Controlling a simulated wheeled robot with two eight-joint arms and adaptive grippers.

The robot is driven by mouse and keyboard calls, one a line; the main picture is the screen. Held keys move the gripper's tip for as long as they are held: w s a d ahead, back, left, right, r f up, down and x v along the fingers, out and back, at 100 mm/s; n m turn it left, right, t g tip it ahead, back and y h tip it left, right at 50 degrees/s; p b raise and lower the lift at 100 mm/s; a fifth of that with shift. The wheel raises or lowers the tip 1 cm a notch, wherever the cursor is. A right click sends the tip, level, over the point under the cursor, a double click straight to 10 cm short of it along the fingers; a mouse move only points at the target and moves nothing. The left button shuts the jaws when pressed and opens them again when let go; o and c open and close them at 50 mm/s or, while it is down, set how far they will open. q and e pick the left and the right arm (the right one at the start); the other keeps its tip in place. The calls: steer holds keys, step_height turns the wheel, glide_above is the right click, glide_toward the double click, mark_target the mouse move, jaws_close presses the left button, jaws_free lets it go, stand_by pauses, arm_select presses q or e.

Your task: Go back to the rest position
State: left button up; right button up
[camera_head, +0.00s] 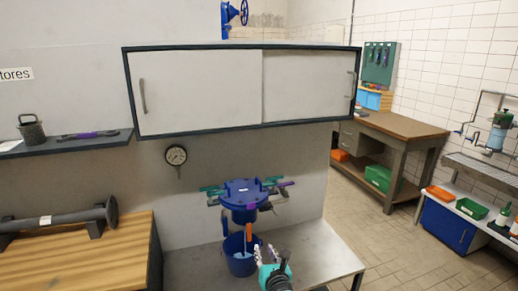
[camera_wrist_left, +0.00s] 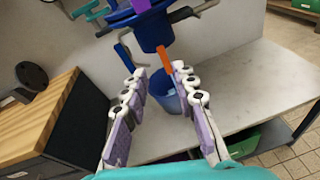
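My left gripper (camera_head: 266,252) is in the lower middle of the head view, in front of the grey bench and just right of the blue bucket (camera_head: 241,264). In the left wrist view its two purple-padded fingers (camera_wrist_left: 158,72) are spread apart with nothing between them. The bucket (camera_wrist_left: 168,100) shows beyond the fingertips there. My right gripper is in neither view.
A blue flanged pipe fitting (camera_head: 243,193) with coloured-handled tools around it is above the bucket. An orange strip (camera_head: 249,238) hangs below it. A wooden workbench (camera_head: 90,262) is at left, a wall cabinet (camera_head: 200,92) above. Open tiled floor (camera_head: 400,250) lies right.

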arm_select(q)
steer(key=s+a+r+m+t+h, duration=0.15)
steer(key=r+m+h, duration=0.25)
steer(key=r+m, duration=0.5)
steer(key=s+a+r+m+t+h, duration=0.1)
steer(key=s+r+m+t+h, duration=0.15)
steer(key=r+m, duration=0.6)
steer(key=s+a+f+m+g+y, duration=0.1)
steer(key=s+a+f+m+g, duration=0.5)
steer(key=s, duration=0.7)
steer(key=s+a+f+m+g+y, duration=0.2)
steer(key=s+a+f+m+g, duration=0.4)
steer(key=s+a+f+m, duration=0.5)
steer(key=s+f+m, duration=0.1)
steer(key=s+m, duration=0.1)
steer(key=s, duration=0.1)
steer(key=shift+a+f, duration=0.15)
steer(key=shift+f, duration=0.1)
